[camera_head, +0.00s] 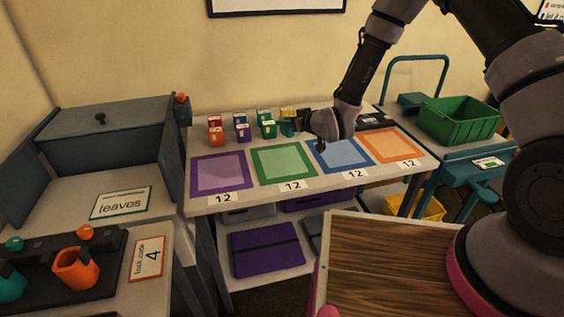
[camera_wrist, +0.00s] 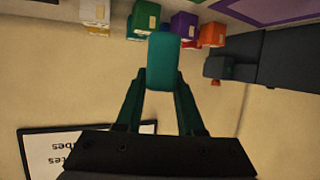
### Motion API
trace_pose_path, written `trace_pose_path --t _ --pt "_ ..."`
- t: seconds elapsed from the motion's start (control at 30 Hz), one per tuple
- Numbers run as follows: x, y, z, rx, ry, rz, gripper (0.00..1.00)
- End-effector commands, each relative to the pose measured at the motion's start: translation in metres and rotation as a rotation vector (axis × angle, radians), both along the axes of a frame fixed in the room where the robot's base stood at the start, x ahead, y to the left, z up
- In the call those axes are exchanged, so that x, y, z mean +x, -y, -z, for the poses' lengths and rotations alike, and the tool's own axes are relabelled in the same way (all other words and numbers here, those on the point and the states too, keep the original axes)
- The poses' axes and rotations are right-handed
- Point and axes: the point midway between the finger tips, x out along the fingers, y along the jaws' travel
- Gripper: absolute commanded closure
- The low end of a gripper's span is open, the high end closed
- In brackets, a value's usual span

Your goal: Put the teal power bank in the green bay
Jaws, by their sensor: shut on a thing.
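The teal power bank (camera_wrist: 163,62) is a rounded block between the two fingers of my gripper (camera_wrist: 161,88) in the wrist view. My gripper is shut on it. In the head view the power bank (camera_head: 287,128) is partly hidden beside the hand, above the back part of the table among the coloured boxes. The green bay (camera_head: 284,163) is a green-bordered square with a pale green middle, second from the left on the table. It looks empty and lies in front of the power bank in the head view.
Small boxes in several colours, such as an orange one (camera_head: 216,136), stand along the table's back. Purple (camera_head: 219,174), blue (camera_head: 340,154) and orange (camera_head: 391,146) bays flank the green one, all empty. A green crate (camera_head: 458,122) stands on a cart at right.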

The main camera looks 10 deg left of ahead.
Motion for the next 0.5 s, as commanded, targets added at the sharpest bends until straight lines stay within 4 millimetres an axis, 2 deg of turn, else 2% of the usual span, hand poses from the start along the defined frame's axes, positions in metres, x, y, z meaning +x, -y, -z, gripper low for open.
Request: trace_pose_path --t 0.03,0.13,0.4,0.5 --pt "-0.005 -0.008 0.001 0.000 0.001 -0.017 1.00" --pt "-0.010 -0.015 0.006 -0.002 0.000 -0.033 1.00" --pt "-0.011 -0.017 0.052 -0.002 -0.002 -0.036 1.00" --pt "-0.011 -0.017 0.060 -0.001 0.000 -0.035 1.00"
